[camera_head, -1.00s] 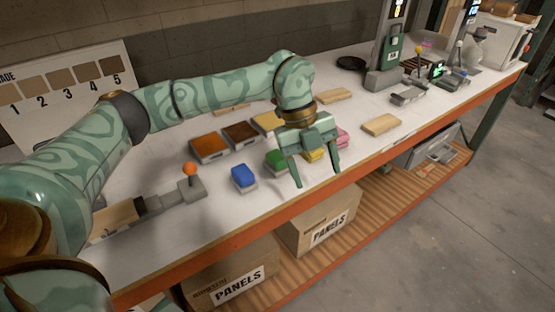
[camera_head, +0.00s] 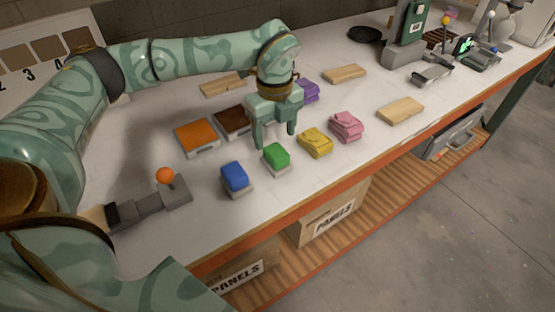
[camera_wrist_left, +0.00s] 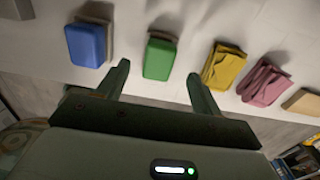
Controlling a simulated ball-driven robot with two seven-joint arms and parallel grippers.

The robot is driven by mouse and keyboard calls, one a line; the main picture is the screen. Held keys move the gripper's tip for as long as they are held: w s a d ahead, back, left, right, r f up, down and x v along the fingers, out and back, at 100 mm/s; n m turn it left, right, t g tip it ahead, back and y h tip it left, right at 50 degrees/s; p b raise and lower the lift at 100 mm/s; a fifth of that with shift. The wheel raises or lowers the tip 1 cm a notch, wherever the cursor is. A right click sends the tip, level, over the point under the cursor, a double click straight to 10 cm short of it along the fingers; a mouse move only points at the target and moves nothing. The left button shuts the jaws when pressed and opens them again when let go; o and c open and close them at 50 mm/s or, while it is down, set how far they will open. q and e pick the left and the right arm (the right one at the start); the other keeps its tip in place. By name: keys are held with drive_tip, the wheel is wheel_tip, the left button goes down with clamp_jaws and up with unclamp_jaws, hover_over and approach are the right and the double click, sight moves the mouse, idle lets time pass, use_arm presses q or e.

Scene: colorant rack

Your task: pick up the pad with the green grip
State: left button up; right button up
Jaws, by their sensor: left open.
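My right gripper is not in view.
Orange (camera_head: 197,137) and brown (camera_head: 233,121) trays sit left of the gripper. An orange-knobbed lever device (camera_head: 165,177) stands at the left. The bench's orange front edge (camera_head: 290,216) is close to the pads.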

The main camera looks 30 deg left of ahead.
sight(276, 151)
use_arm(q)
drive_tip(key=shift+s+d+f, duration=0.1)
drive_tip(key=shift+f, duration=0.45)
drive_tip(key=f+b, duration=0.1)
drive_tip(key=f, duration=0.3)
drive_tip(key=shift+s+d+f+b, duration=0.1)
drive_tip(key=shift+d+f+b, duration=0.1)
drive_tip(key=shift+f+b, duration=0.2)
drive_tip(key=shift+f, duration=0.1)
drive_tip(key=c, duration=1.1)
drive_tip(key=shift+o, duration=0.2)
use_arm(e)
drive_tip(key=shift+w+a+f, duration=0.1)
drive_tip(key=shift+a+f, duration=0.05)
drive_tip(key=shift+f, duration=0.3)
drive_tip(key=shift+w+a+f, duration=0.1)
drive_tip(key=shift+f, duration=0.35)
